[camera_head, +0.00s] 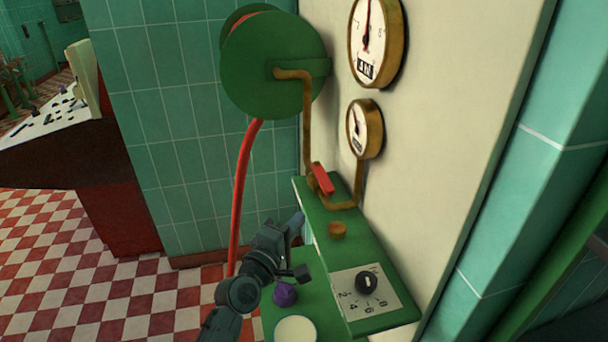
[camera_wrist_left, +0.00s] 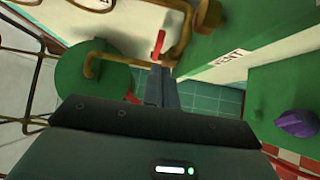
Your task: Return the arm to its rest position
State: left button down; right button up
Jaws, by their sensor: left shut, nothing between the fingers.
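My left gripper (camera_head: 297,222) reaches in from the bottom in the head view, beside the front edge of the green panel ledge (camera_head: 352,262). Its two fingers are shut together with nothing between them, which also shows in the left wrist view (camera_wrist_left: 161,76). The purple knob (camera_head: 285,294) sits just below the gripper in the head view and at the right in the wrist view (camera_wrist_left: 297,123). The gripper appears apart from it. My right gripper is not in view.
A red lever (camera_head: 322,178) on a copper pipe, a brown knob (camera_head: 337,230) and a numbered dial (camera_head: 366,282) are on the ledge. Two gauges (camera_head: 375,40) hang on the cream wall. A green reel (camera_head: 272,68) holds a red hose (camera_head: 243,195). Checkered floor (camera_head: 90,265) lies open at left.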

pick_arm(q)
jog(key=s+a+f+m+g+y, duration=0.1)
jog(key=s+a+f+m+g, duration=0.1)
jog(key=s+f+m, duration=0.3)
jog(key=s+a+f+m+g+y, duration=0.2)
jog(key=s+a+f+m, duration=0.2)
jog(key=s+f, duration=0.5)
jog(key=s+a+f+m+g+y, duration=0.1)
jog(key=s+a+f+m+g, duration=0.1)
jog(key=s+f+m, duration=0.5)
jog(key=s+a, duration=0.1)
jog(key=s, duration=0.5)
jog(key=shift+s+a+f+g+y, duration=0.15)
jog(key=shift+a+f+g+y, duration=0.15)
jog(key=shift+a+y, duration=0.1)
